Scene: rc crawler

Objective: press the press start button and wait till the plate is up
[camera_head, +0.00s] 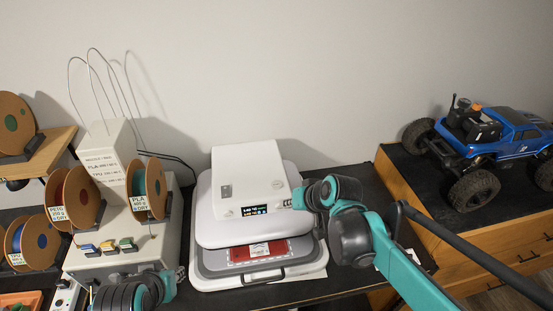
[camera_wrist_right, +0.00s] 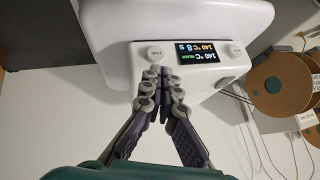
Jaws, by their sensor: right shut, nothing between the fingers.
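The white heat press (camera_head: 211,224) stands mid-table, with a lit screen (camera_head: 254,211) on its housing. A red piece (camera_head: 262,251) with a pale patch lies on its grey lower plate (camera_head: 213,262), showing below the upper part. How high the upper plate stands is hard to tell. My right gripper (camera_head: 300,198) is at the housing's right front corner. In the right wrist view, its fingertips (camera_wrist_right: 161,73) are together and empty, just below a round button (camera_wrist_right: 154,53) beside the screen (camera_wrist_right: 199,51). Contact is unclear. Another button (camera_wrist_right: 235,49) sits across the screen. My left gripper (camera_head: 178,273) is low left, its fingers unclear.
A filament station (camera_head: 120,262) with several spools, including a PLA spool (camera_head: 149,188), stands left of the press. A blue RC crawler (camera_head: 505,143) stands on a wooden cabinet (camera_head: 415,195) at right. The wall is close behind.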

